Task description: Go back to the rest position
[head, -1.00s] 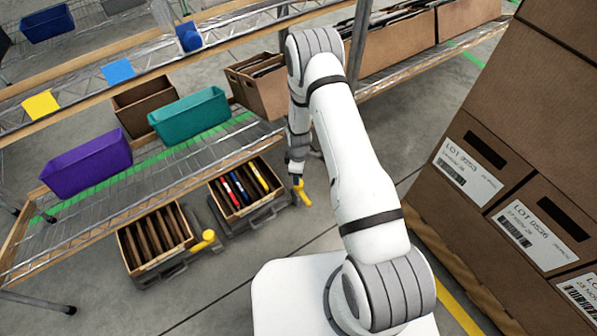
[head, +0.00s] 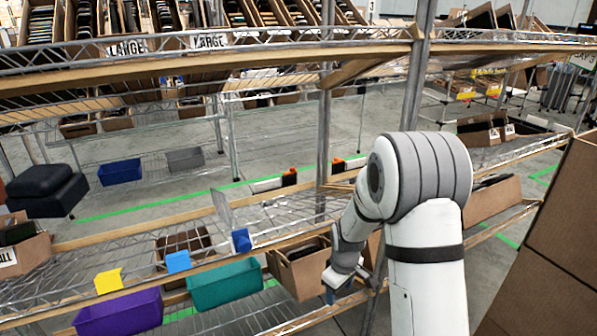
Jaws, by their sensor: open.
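My white arm rises at the right of centre in the head view, with its grey-banded joint high up. Its wrist bends down and left to my gripper (head: 338,284), which is small and partly hidden by the wrist. The gripper is in front of an open cardboard carton (head: 303,272) on the lower shelf, as seen from here. I see nothing held in it. Whether it touches the carton or the shelf edge I cannot tell.
A purple bin (head: 120,314) and a teal bin (head: 225,285) sit on the lower shelf, with a brown carton (head: 184,252) behind. Slanted upper shelves with wooden edges (head: 200,75) cross above. A metal post (head: 415,80) stands behind my arm. Stacked cartons (head: 555,245) close the right side.

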